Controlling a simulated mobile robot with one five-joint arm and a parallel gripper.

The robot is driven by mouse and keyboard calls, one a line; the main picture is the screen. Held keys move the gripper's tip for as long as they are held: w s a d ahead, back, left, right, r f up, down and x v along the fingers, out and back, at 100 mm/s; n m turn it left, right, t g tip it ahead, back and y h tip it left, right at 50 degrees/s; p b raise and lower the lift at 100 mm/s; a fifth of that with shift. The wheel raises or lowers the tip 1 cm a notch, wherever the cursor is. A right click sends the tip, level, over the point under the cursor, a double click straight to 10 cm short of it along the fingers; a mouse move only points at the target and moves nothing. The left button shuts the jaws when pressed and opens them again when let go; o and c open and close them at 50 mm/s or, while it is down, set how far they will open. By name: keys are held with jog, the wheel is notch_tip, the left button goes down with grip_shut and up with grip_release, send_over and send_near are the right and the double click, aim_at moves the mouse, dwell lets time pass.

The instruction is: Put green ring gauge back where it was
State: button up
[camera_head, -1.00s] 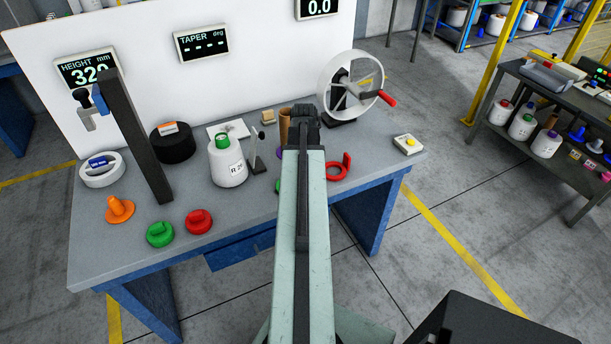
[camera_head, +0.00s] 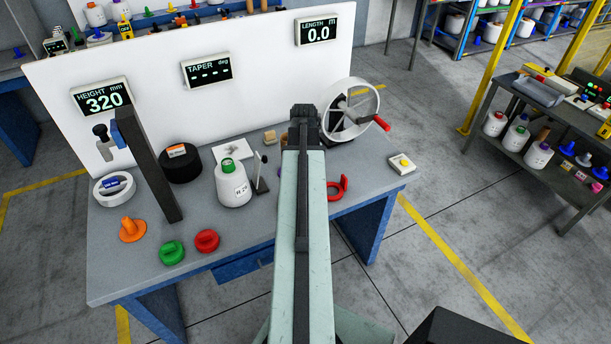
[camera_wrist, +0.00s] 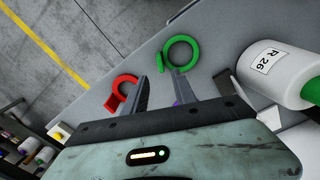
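The green ring gauge (camera_wrist: 195,46) shows in the wrist view as a ring with a short handle, apparently lying flat on the grey bench. A smaller red ring gauge (camera_wrist: 124,79) lies to its left and also shows in the head view (camera_head: 336,194). My gripper (camera_wrist: 163,78) is open, with its two dark fingers apart and nothing seen between their tips. The green ring lies just beyond the tips, its handle toward the gap. How high the fingers are above it, I cannot tell. My arm hides the green ring and the gripper in the head view.
On the bench (camera_head: 110,275), a white bobbin (camera_head: 233,187) with a green top stands close to the green ring's side. A handwheel (camera_head: 345,105) stands behind.

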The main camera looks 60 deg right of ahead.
jog(key=shift+r, duration=0.75)
jog(key=w+a+n, duration=0.6)
jog(key=w+a, duration=1.4)
jog(key=a, duration=0.3)
jog(key=w+a+n, duration=0.2)
jog(key=a+n, duration=0.1)
jog(key=a, duration=1.1)
jog(key=w+a+n, duration=0.2)
jog(key=w+a, duration=0.1)
jog(key=a, duration=1.1)
jog(key=shift+w+a+n, duration=0.3)
jog(key=shift+a+n, duration=0.1)
